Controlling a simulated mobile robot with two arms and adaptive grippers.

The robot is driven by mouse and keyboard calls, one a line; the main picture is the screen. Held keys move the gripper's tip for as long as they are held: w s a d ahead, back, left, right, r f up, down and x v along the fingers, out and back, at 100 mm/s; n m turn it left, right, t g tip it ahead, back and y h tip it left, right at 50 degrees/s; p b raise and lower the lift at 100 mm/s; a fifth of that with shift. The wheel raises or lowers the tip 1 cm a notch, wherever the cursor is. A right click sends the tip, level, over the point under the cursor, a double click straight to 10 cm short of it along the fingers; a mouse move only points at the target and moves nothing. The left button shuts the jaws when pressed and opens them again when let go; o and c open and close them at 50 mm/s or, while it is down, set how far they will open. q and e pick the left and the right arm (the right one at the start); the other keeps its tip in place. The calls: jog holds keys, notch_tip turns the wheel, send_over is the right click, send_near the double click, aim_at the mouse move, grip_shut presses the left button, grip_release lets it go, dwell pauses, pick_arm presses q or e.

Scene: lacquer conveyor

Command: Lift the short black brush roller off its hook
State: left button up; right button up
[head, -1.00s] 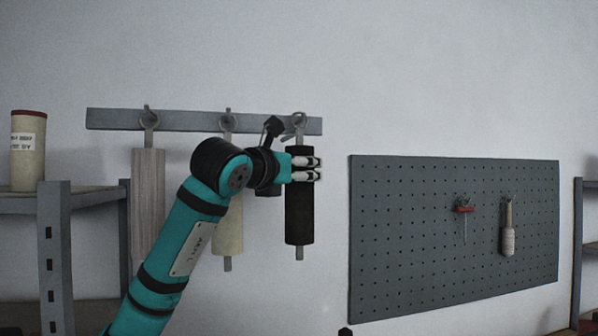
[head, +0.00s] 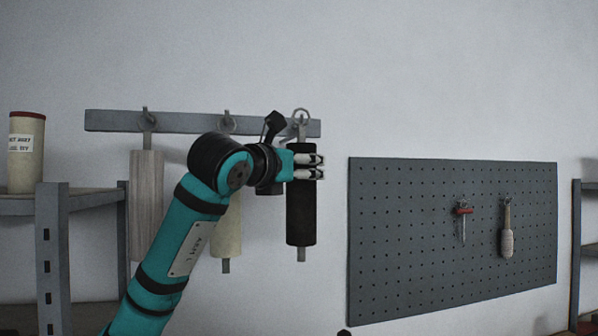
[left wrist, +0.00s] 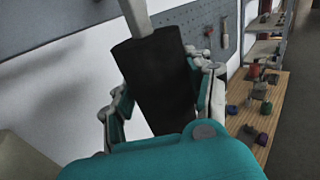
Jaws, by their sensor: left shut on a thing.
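The short black brush roller (head: 301,218) hangs upright at the right end of the grey wall rail (head: 180,122). Its top ring (head: 301,114) is at the hook; I cannot tell whether the ring is clear of it. My left gripper (head: 318,167) is shut on the upper part of the black body. In the left wrist view, the roller (left wrist: 157,75) stands between the two fingers of my left gripper (left wrist: 160,100), its pale shaft running up out of the picture. My right gripper is not in view.
A wood-coloured roller (head: 146,195) and a cream roller (head: 227,235), partly behind my arm, hang to the left. A grey pegboard (head: 400,240) with two tools is close on the right. A shelf (head: 85,200) bears a labelled cylinder (head: 26,155). A wooden bench (left wrist: 262,120) holds small items.

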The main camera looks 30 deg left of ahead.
pick_arm(q)
jog(key=s+d, duration=0.2)
jog(key=s+d+b, duration=0.1)
jog(key=d, duration=0.1)
jog(key=shift+s+d+r, duration=0.1)
jog(key=shift+s+d, duration=0.15)
jog(key=shift+s, duration=0.15)
dwell(0.5)
dwell(0.5)
